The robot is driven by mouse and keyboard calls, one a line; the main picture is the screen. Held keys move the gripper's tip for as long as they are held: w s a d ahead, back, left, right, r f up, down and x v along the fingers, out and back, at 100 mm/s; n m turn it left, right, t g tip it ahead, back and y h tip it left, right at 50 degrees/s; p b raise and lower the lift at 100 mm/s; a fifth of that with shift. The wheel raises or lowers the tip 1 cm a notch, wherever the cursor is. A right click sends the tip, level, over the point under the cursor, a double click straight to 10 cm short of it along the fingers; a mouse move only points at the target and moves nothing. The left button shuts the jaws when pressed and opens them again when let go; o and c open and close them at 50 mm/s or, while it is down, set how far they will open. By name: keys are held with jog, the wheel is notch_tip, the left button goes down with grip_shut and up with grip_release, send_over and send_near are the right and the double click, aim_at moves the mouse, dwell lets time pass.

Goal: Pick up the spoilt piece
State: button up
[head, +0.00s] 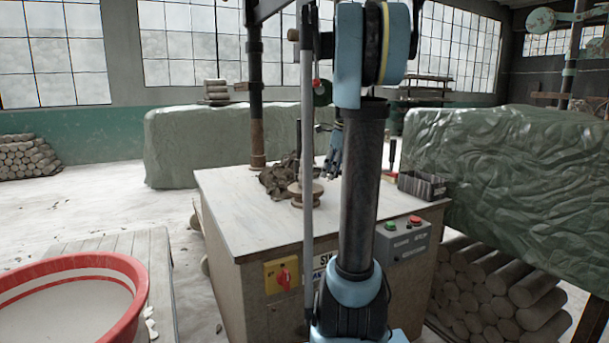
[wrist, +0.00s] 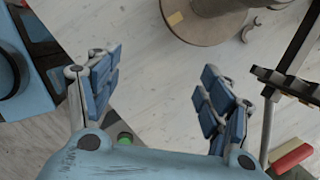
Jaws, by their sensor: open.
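My gripper (head: 334,163) hangs over the worktable (head: 240,200), partly hidden behind my arm. In the wrist view its blue-padded fingers (wrist: 160,95) are spread wide with only bare tabletop between them. A dark brown heap of clay trimmings (head: 279,179) lies on the table, left of the gripper in the head view. A round brown spool-like piece (head: 305,195) stands in front of the heap. A round brown disc with a tan patch (wrist: 205,22) shows at the top of the wrist view. I cannot tell which thing is the spoilt piece.
A slotted dark box (head: 422,187) stands at the table's right edge, above a grey control box (head: 402,243). A small grey metal piece (wrist: 262,20), a dark toothed bar (wrist: 285,84) and a red block (wrist: 292,158) show in the wrist view. A red-rimmed basin (head: 140,277) is left.

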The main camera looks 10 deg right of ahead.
aim_at(310, 154)
jog(key=w+a, duration=0.2)
jog(key=w, duration=0.1)
jog(key=w+a+m, duration=0.1)
jog(key=w+a, duration=0.1)
jog(key=w, duration=0.2)
jog(key=w+a+m, duration=0.1)
jog(key=w+a, duration=0.2)
jog(key=shift+w+r, duration=0.2)
jog(key=shift+r, duration=0.1)
jog(key=x, duration=0.4)
jog(key=shift+w+a+r, duration=0.15)
jog(key=shift+w+a, duration=0.05)
jog(key=shift+a, duration=0.15)
jog(key=shift+w+a+f, duration=0.1)
jog(key=shift+f, duration=0.5)
jog(key=c, duration=1.6)
